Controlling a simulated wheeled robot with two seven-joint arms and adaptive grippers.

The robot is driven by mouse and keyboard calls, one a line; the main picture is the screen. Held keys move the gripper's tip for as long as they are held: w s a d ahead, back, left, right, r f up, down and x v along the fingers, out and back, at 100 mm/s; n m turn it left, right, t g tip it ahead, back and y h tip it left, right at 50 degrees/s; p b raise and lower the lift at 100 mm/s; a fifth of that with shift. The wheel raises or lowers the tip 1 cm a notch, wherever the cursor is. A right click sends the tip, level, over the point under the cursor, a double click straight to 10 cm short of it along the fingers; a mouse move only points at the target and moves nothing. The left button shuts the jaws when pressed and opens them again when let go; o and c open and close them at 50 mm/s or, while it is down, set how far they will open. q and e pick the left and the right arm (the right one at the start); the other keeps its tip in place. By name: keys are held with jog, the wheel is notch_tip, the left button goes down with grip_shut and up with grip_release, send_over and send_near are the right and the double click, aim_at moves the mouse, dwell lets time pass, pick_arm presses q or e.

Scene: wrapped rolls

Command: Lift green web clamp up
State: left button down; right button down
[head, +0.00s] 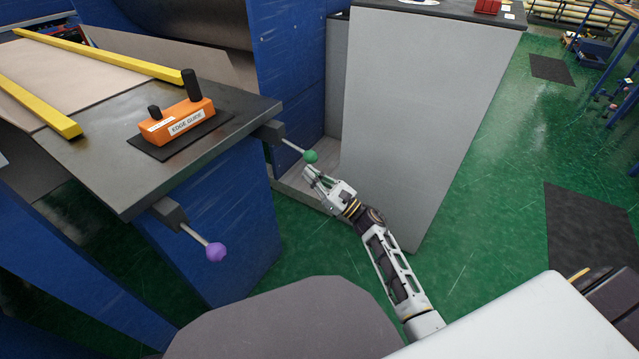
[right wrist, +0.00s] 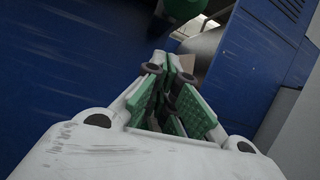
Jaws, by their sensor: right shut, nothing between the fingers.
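The green web clamp is a grey lever with a round green knob (head: 310,156). It sticks out from a small dark block (head: 272,131) on the side of the dark-topped machine table. My right gripper (head: 309,173) is shut and empty, just below the green knob in the head view. In the right wrist view the green knob (right wrist: 182,8) is cut off at the top edge, beyond my shut fingertips (right wrist: 172,66). I cannot tell whether the fingers touch the knob. My left gripper is not in view.
A similar lever with a purple knob (head: 216,252) sticks out nearer the front. An orange edge guide (head: 177,121) sits on the table top (head: 112,176). A tall grey cabinet (head: 425,100) stands right of my right gripper. Green floor (head: 490,210) is open farther right.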

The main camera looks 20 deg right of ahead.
aim_at(298, 150)
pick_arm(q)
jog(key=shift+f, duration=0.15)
pick_arm(e)
jog(key=shift+s+a+r, duration=0.1)
jog(key=shift+a+r, duration=0.05)
jog(key=shift+r, duration=1.85)
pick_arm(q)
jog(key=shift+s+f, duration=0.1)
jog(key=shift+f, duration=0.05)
pick_arm(e)
jog(key=shift+r, duration=0.1)
pick_arm(q)
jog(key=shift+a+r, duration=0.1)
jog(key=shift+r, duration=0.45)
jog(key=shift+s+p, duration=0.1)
jog(key=shift+p, duration=0.2)
